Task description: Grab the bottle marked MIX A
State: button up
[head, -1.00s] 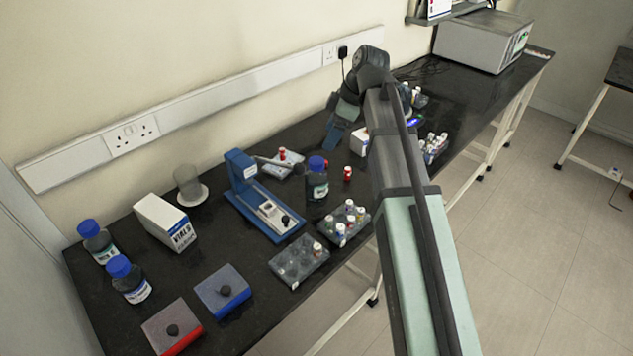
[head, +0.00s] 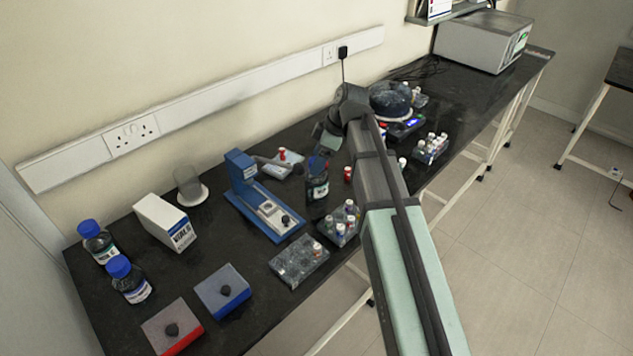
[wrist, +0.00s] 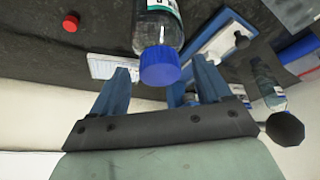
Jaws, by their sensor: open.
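A blue-capped bottle (head: 317,187) stands upright near the middle of the bench. In the wrist view this bottle (wrist: 160,28) shows its blue cap between and just ahead of the fingertips. Its label is cut off and too small to read surely. My gripper (head: 319,158) is at the bottle's cap in the head view. In the wrist view my gripper (wrist: 163,80) is open, with blue fingers either side of the cap, not closed on it. Two more blue-capped bottles (head: 97,243) (head: 130,281) stand at the far left; I cannot read which is MIX A.
A blue-based device (head: 262,210) stands left of the middle bottle. A red-capped vial (head: 347,174) is close on its right, and vial racks (head: 341,224) (head: 299,261) lie in front. A VIALS box (head: 165,222) stands further left. A round-topped device (head: 391,100) is behind my arm.

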jog(key=shift+x, duration=0.9)
jog(key=shift+c, duration=0.2)
grip_shut()
